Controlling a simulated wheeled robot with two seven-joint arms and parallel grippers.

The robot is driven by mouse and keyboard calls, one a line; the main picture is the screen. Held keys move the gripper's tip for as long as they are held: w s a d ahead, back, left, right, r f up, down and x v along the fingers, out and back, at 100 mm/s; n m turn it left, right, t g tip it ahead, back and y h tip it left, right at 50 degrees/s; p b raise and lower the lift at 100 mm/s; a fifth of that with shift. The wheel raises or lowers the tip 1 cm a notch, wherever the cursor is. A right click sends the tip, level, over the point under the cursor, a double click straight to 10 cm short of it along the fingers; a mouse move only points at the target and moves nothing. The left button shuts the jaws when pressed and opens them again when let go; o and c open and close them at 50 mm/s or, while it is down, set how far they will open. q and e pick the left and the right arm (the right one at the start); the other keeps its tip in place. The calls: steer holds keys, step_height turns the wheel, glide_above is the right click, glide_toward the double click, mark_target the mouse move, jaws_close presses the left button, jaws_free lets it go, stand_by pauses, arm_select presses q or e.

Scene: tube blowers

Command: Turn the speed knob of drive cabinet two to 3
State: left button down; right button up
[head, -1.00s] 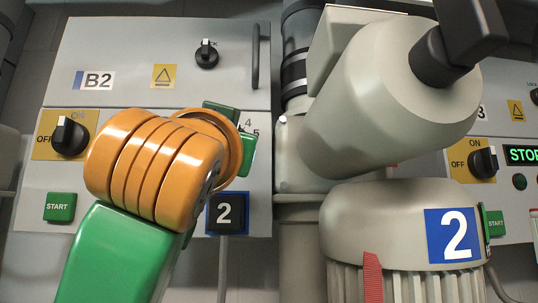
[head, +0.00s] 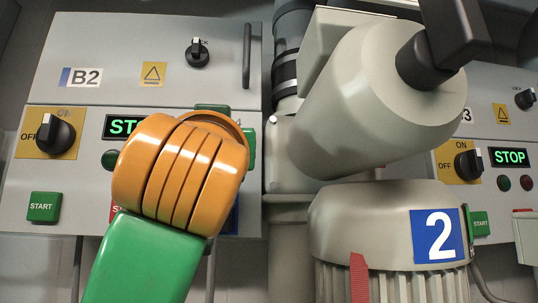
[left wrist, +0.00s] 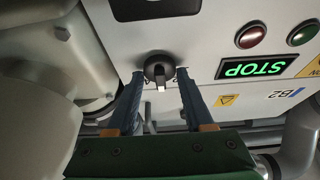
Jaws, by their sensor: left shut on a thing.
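The speed knob (left wrist: 157,66) of cabinet two is black, with a pale pointer mark facing down in the left wrist view, where the panel appears upside down. My left gripper (left wrist: 160,74) has its two blue fingers on either side of the knob and is shut on it. Dial numbers cannot be read there. In the head view my orange wrist and the green gripper body (head: 250,146) hide the knob and its dial. Cabinet two (head: 120,45) carries a B2 label (head: 84,78). Its green STOP display shows in the left wrist view (left wrist: 257,66). My right gripper is not in view.
The OFF/ON switch (head: 53,135) and green START button (head: 43,207) are left of my arm. A lock knob (head: 198,54) and door handle (head: 247,55) are above. A grey machine marked 2 (head: 345,100) stands close on the right, before another cabinet showing STOP (head: 509,157).

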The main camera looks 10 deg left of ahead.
arm_select(q)
steer(key=shift+c, duration=1.4)
jaws_free()
steer(key=b+v, duration=0.4)
steer(key=v, duration=0.3)
